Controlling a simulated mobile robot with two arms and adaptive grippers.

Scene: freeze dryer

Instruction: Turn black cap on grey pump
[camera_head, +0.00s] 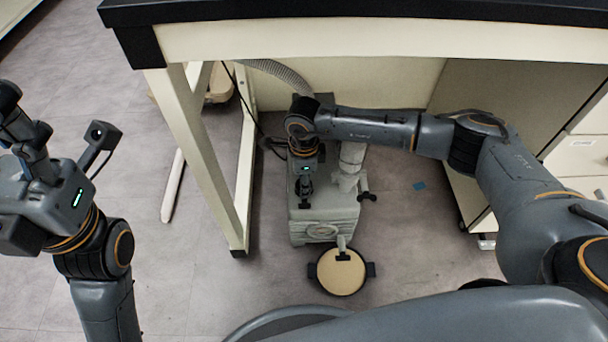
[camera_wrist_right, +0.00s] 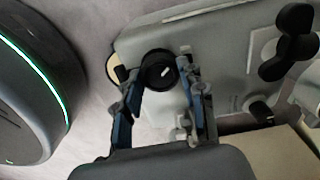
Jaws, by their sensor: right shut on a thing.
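The grey pump (camera_head: 325,215) stands on the floor under the bench; its pale top fills the middle of the right wrist view (camera_wrist_right: 215,45). The round black cap (camera_wrist_right: 158,70) sits on the pump's top, with a small white mark on it. My right gripper (camera_head: 305,200) reaches down over the pump. In the right wrist view its two fingers (camera_wrist_right: 160,78) are closed around the cap, one on each side. In the head view the gripper hides the cap. My left gripper (camera_head: 15,125) is raised at the left, away from the pump; its fingers are not clear.
A black lobed knob (camera_wrist_right: 290,45) is beside the cap on the pump, with a grey hose (camera_head: 285,75) behind. A round tan-topped piece (camera_head: 341,271) is in front of the pump. The bench leg (camera_head: 200,160) stands left; the bench top (camera_head: 380,40) overhangs.

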